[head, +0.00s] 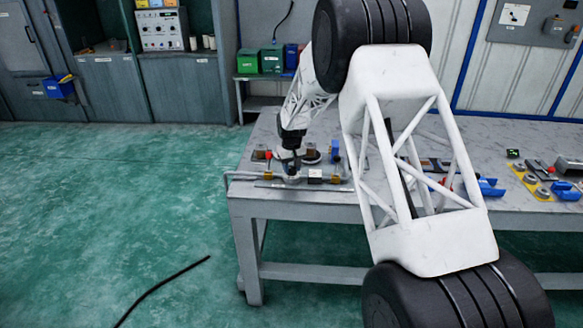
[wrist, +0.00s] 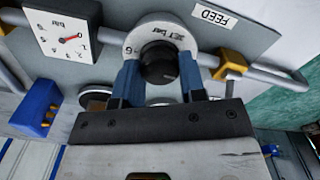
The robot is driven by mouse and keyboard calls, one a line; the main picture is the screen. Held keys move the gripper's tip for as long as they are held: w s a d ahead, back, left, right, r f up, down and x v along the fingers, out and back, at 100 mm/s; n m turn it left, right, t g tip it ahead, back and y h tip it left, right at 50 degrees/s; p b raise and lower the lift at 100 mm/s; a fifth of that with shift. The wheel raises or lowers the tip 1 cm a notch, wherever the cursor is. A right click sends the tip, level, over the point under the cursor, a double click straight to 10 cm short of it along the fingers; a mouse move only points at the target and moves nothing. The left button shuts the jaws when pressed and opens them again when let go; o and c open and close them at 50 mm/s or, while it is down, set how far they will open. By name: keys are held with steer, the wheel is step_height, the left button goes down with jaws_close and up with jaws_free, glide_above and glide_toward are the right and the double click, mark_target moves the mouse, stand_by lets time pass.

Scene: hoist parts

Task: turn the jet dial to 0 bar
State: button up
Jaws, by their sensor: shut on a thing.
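The jet dial (wrist: 158,62) is a black round knob in a white ring marked "JET bar", in the upper middle of the wrist view. My gripper (wrist: 160,74) has its two blue fingers on either side of the knob, shut on it. The fingers and knob hide part of the ring's scale, and I cannot read the knob's setting. A white square gauge (wrist: 62,33) marked "bar", with a red needle, sits to the left of the dial. In the head view my gripper (head: 291,166) is down at the pipework near the table's left end, and the dial is not clear there.
A grey pipe (wrist: 275,76) runs past the dial, with a yellow clamp (wrist: 231,64) and a "FEED" label (wrist: 213,17) on the right. A blue block (wrist: 37,108) stands at the left. Other parts lie along the workbench (head: 300,212) to the right.

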mark_target(292, 168)
stand_by(0.4)
steer(key=o, duration=0.9)
steer(key=shift+r, duration=0.15)
steer(key=shift+r, duration=3.75)
